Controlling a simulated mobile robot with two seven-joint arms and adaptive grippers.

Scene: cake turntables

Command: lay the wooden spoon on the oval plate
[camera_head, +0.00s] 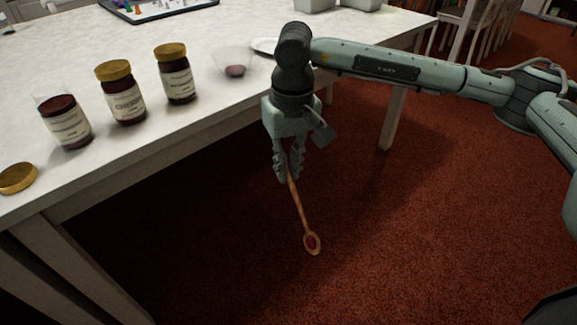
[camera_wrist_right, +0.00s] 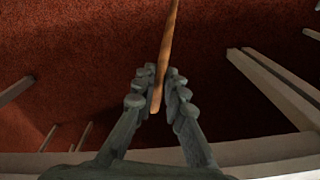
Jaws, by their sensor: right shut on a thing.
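The wooden spoon (camera_head: 301,212) hangs at a steep tilt from my right gripper (camera_head: 288,176), its bowl downward with a dark red patch in it. The right gripper is shut on the upper end of the handle. In the right wrist view the handle (camera_wrist_right: 168,55) runs between the fingers of the right gripper (camera_wrist_right: 159,84). Gripper and spoon are off the table's front edge, above the red carpet. A white plate (camera_head: 264,46), probably the oval plate, shows only in part behind my right wrist. My left gripper is not in view.
The white table (camera_head: 200,125) holds an open jar (camera_head: 65,121), two lidded jars (camera_head: 121,92) (camera_head: 175,74), a loose gold lid (camera_head: 17,178) and a glass bowl (camera_head: 233,63) with red residue. A board with small pieces (camera_head: 155,9) and grey containers (camera_head: 314,4) stand farther back.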

